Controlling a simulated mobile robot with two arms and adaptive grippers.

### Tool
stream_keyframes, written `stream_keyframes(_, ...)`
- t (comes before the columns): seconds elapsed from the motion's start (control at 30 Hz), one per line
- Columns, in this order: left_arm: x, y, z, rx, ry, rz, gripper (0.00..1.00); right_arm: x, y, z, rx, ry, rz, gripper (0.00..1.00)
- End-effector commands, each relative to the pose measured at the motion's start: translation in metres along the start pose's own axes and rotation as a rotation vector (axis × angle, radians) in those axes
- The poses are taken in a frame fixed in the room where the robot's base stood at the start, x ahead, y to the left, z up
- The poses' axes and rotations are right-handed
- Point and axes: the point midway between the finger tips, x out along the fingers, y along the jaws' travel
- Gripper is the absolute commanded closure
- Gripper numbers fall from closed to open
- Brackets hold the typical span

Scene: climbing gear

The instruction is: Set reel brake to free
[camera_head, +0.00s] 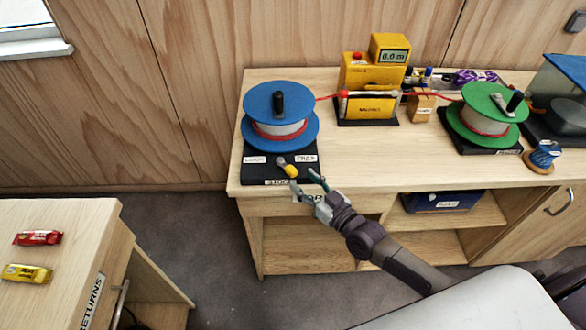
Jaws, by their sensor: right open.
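The blue reel (281,102) stands on a black base (258,172) at the left end of the workbench. A small brake lever with a yellow tip (291,171) sits on the base in front of the reel and points toward the front right. White labels flank it, one on the left (256,159) and one on the right (306,159); the right one seems to read FREE, but the print is small. My right gripper (308,186) is open at the bench's front edge, just in front and right of the yellow tip, apparently not touching it. My left gripper is out of view.
A red rope runs from the blue reel past a yellow meter (372,75) to a green reel (487,110). A blue spool (543,155) stands at the right. The bench top (400,160) between the reels is clear in front. A returns table (70,225) holds two small packets.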

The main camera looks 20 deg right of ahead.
Motion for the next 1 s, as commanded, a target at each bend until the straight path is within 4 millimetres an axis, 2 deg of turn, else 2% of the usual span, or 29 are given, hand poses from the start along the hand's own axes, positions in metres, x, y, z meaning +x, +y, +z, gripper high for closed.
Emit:
stream_keyframes(0.03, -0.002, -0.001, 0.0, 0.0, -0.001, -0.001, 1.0, 0.012, 0.0, -0.002, 0.0, 0.003, 0.001, 0.5)
stream_keyframes(0.1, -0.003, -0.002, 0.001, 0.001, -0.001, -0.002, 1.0, 0.024, 0.0, -0.002, 0.0, 0.002, 0.001, 0.5)
stream_keyframes(0.3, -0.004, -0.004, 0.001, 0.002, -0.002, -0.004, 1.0, 0.047, 0.0, 0.0, 0.0, 0.0, 0.0, 0.5)
stream_keyframes(0.7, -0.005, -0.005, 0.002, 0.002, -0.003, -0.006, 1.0, 0.053, 0.0, 0.001, 0.0, -0.001, 0.0, 0.52)
stream_keyframes(1.0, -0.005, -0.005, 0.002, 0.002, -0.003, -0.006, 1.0, 0.053, 0.0, 0.001, 0.0, -0.001, 0.0, 1.0)
